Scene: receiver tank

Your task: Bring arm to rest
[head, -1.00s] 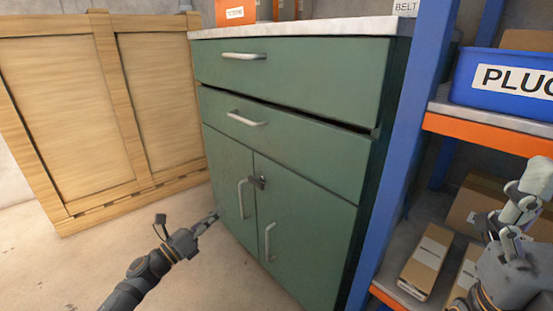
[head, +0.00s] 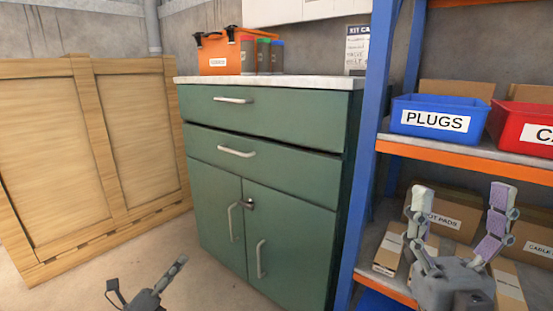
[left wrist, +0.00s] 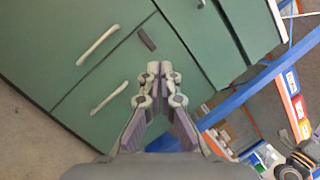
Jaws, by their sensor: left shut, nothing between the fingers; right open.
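My left gripper (head: 180,264) is low in the head view, in front of the green cabinet (head: 265,185) and apart from it as far as I can tell. In the left wrist view my left gripper (left wrist: 160,72) has its fingertips together with nothing between them, and the cabinet doors lie beyond. My right gripper (head: 458,205) is at the lower right of the head view, fingers pointing up and spread wide, empty, in front of the shelf. Both cabinet drawers look shut, and the two lower doors are closed.
A wooden crate (head: 95,150) stands left of the cabinet. A blue-posted shelf (head: 372,130) at the right carries a blue PLUGS bin (head: 440,118), a red bin (head: 522,128) and cardboard boxes. An orange case (head: 222,52) and several canisters stand on the cabinet top. Floor is clear at lower left.

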